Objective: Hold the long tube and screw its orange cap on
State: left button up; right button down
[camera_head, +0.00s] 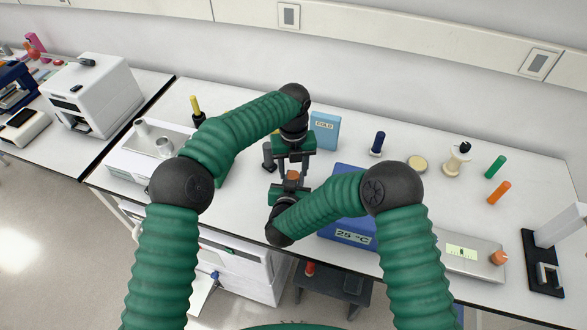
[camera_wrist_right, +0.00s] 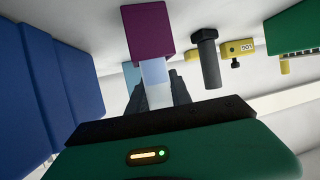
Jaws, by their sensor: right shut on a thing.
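My right gripper (camera_wrist_right: 158,98) is shut on a pale translucent long tube (camera_wrist_right: 157,84), seen in the right wrist view. A magenta block-shaped piece (camera_wrist_right: 147,32) sits at the tube's far end there; whether it is a cap is unclear. In the head view a small orange-brown piece (camera_head: 292,175), likely the orange cap, shows just above my right gripper's green body. My left gripper (camera_head: 293,166) is over this piece, with its dark fingers apart on either side. Contact between them cannot be made out. The tube is mostly hidden in the head view.
A blue 25 °C block (camera_head: 347,233) stands right of the grippers, and a light-blue COLD box (camera_head: 324,130) behind them. A dark upright holder (camera_head: 268,155) is close at left.

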pick_arm(q)
jog(key=shift+s, duration=0.1)
jog(key=shift+r, duration=2.25)
jog(key=shift+o, duration=0.2)
